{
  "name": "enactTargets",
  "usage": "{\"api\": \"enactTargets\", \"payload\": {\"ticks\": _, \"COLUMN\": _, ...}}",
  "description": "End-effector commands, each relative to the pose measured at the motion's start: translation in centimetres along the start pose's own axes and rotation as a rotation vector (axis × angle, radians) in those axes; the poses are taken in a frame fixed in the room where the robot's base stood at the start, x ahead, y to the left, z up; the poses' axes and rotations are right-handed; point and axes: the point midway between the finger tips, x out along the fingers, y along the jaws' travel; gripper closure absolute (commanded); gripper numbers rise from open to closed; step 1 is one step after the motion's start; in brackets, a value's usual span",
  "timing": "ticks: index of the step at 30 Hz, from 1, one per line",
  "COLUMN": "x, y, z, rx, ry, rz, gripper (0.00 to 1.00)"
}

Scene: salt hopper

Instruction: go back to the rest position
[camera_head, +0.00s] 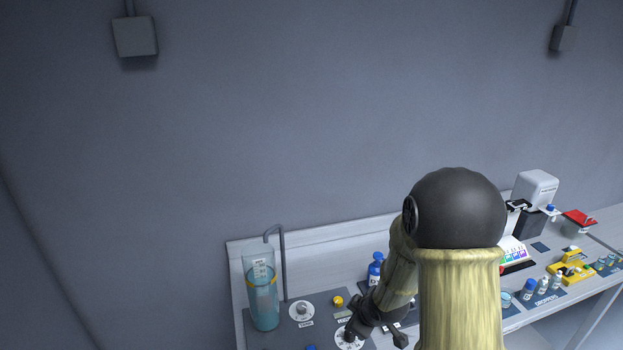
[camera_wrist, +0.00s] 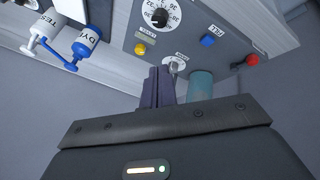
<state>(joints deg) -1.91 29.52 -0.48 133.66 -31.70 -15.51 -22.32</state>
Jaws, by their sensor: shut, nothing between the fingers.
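My gripper (camera_wrist: 160,76) shows in the wrist view with its dark fingers together and nothing between them. The fingertips point toward a grey control panel (camera_wrist: 128,45) and overlap a small metal knob (camera_wrist: 175,65) in the picture; I cannot tell if they touch it. In the head view my arm reaches down to the left over the bench, with its dark end close to a white dial (camera_head: 348,341). The fingertips are hard to make out there.
A tall cylinder with teal liquid (camera_head: 264,300) stands left of my arm beside a bent grey pipe (camera_head: 284,262). Bottles (camera_wrist: 85,43) stand nearby. My arm hides the middle bench.

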Motion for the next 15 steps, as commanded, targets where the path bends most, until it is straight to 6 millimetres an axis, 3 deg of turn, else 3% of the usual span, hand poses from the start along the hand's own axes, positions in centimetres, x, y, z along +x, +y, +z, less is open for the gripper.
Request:
{"api": "enactTargets", "payload": {"ticks": 7, "x": -6.7, "y": -1.5, "z": 4.2, "rx": 0.432, "ry": -0.176, "rz": 0.044, "gripper": 1.00}}
{"api": "enactTargets", "payload": {"ticks": 15, "x": -12.7, "y": -6.6, "z": 7.6, "rx": 0.873, "ry": -0.311, "rz": 0.017, "gripper": 1.00}}
